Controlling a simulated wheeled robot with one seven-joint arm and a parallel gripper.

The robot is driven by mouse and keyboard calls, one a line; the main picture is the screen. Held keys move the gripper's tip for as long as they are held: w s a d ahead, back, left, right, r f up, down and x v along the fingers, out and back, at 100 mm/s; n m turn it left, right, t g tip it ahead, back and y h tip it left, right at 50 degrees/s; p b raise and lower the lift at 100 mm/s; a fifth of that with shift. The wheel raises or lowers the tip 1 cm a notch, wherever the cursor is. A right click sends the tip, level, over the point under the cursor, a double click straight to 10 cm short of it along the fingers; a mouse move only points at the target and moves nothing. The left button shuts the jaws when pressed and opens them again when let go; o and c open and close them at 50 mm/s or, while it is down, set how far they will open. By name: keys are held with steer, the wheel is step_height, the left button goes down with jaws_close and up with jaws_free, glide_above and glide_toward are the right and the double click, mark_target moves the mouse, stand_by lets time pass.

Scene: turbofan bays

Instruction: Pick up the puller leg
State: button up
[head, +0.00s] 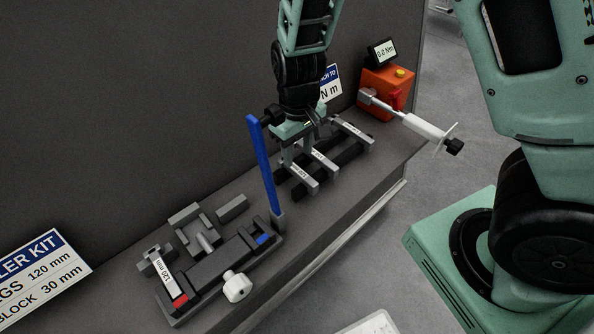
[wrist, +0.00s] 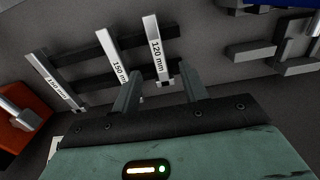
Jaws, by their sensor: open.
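Several grey bar-shaped puller legs with white labels lie across dark rails on the bench. In the wrist view, the leg marked 120 mm (wrist: 158,48) is nearest my gripper (wrist: 160,80), its end between the two spread fingers. The leg marked 150 mm (wrist: 116,58) is left of it, partly behind the left finger. A third labelled leg (wrist: 54,80) lies farthest left. In the head view, my open gripper (head: 298,150) hangs over the rack, beside the nearest leg (head: 301,177); the fingers are partly hidden. I cannot tell whether they touch the leg.
A blue upright bar (head: 263,165) stands close left of my gripper. A dark fixture (head: 215,265) with a white knob and loose grey blocks (head: 232,208) lies left. An orange box (head: 386,88) with a projecting white tool (head: 425,128) stands right. A dark wall (head: 130,110) backs the bench.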

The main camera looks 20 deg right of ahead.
mark_target(297, 170)
steer(key=shift+w+f+p, duration=0.15)
steer(key=shift+f+p, duration=0.1)
steer(key=shift+f, duration=1.6)
steer(key=shift+w+f+p, duration=0.1)
steer(key=shift+f+p, duration=0.15)
steer(key=shift+f, duration=1.6)
jaws_close()
